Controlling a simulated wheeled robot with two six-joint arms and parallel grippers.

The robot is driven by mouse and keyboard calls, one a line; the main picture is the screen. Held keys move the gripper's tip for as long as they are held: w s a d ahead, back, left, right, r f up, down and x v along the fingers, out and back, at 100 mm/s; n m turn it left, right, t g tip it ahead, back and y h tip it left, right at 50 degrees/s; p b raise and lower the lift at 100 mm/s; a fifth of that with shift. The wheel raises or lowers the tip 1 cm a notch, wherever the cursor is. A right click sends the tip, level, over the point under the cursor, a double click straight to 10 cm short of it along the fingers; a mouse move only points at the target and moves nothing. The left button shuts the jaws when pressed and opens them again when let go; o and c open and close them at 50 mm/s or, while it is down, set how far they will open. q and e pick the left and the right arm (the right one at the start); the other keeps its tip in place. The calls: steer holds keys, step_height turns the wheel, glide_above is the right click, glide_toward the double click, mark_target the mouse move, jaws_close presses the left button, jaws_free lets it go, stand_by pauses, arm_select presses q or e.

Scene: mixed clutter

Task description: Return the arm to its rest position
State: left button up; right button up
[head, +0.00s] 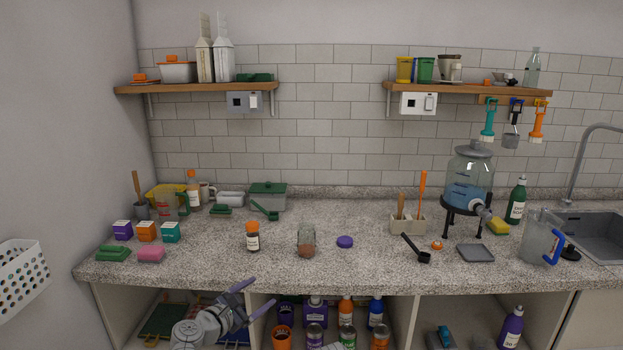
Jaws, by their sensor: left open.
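My left gripper (252,297) is in the lower left of the head view, in front of the counter's front edge and the open shelf below it. Its two purple-grey fingers are spread apart with nothing between them. My left forearm comes up from the bottom edge of the picture. It hides part of the lower shelf. My right gripper does not show.
The speckled counter (380,265) holds an orange bottle (252,237), a glass jar (306,240), a purple lid (345,242) and a black scoop (416,249). A pitcher (541,238) stands near the sink (590,233). A white basket (22,277) hangs at the left.

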arm_select(q)
steer(key=s+d+f+m+g+y, duration=0.3)
steer(key=s+d+f+m+g, duration=0.85)
steer(key=s+f+m, duration=0.65)
steer(key=s+a+m+g+y, duration=0.25)
steer(key=s+m+y, duration=0.3)
steer(key=m, duration=0.45)
step_height(320, 180, up, 13)
steer(key=a+p, duration=0.1)
steer(key=p, duration=1.1)
steer(key=shift+f, duration=0.15)
